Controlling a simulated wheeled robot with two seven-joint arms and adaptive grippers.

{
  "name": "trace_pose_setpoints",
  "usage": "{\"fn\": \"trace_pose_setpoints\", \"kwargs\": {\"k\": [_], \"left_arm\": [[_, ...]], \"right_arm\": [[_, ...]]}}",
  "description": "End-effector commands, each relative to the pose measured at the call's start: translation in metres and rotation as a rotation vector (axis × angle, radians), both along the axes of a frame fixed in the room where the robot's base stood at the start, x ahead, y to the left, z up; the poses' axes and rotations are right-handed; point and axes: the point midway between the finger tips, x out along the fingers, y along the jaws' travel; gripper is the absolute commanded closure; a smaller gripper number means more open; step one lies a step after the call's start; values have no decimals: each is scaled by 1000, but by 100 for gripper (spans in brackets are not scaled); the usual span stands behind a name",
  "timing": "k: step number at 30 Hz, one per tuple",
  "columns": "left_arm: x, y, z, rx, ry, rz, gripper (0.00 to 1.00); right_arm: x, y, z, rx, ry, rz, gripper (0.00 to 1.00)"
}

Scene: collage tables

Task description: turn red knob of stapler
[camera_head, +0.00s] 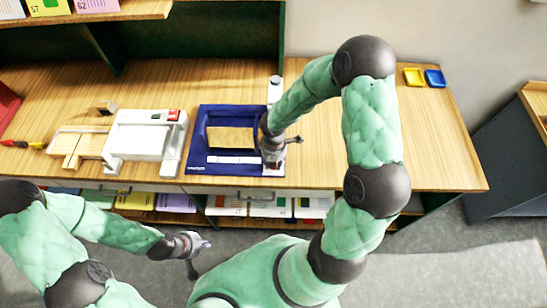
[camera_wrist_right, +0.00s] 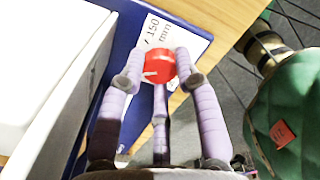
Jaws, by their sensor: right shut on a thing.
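The red knob (camera_wrist_right: 160,66) shows in the right wrist view with a white mark on its face. It sits between the fingers of my right gripper (camera_wrist_right: 161,72), which are shut on it from both sides. In the head view my right gripper (camera_head: 277,152) is at the right edge of the dark blue base (camera_head: 194,150), and the knob is hidden there. A white upright part (camera_head: 274,88), likely of the stapler, stands beside that base; its lower end is partly hidden by my gripper. My left gripper (camera_head: 202,257) is empty in front of the table, with its fingers spread.
A white machine (camera_head: 140,140) with a red button stands left of the blue base. A wooden block piece (camera_head: 75,145) and a screwdriver (camera_head: 22,144) lie further left. Yellow (camera_head: 413,76) and blue (camera_head: 436,78) trays sit at the right. The table's right side (camera_head: 440,150) is clear.

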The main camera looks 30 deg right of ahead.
Motion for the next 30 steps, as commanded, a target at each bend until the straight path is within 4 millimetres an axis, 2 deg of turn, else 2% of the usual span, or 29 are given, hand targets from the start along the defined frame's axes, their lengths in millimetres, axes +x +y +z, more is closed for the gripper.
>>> {"fn": "trace_pose_setpoints", "kwargs": {"k": [3,12,21,30], "left_arm": [[0,0,15,0,0,0,100],[0,0,33,0,0,0,100],[0,0,41,0,0,0,100],[0,0,42,0,0,0,100]], "right_arm": [[-1,0,3,0,3,101,100],[0,0,2,0,2,305,100],[0,0,0,0,0,403,100],[0,0,0,0,-1,420,100]]}}
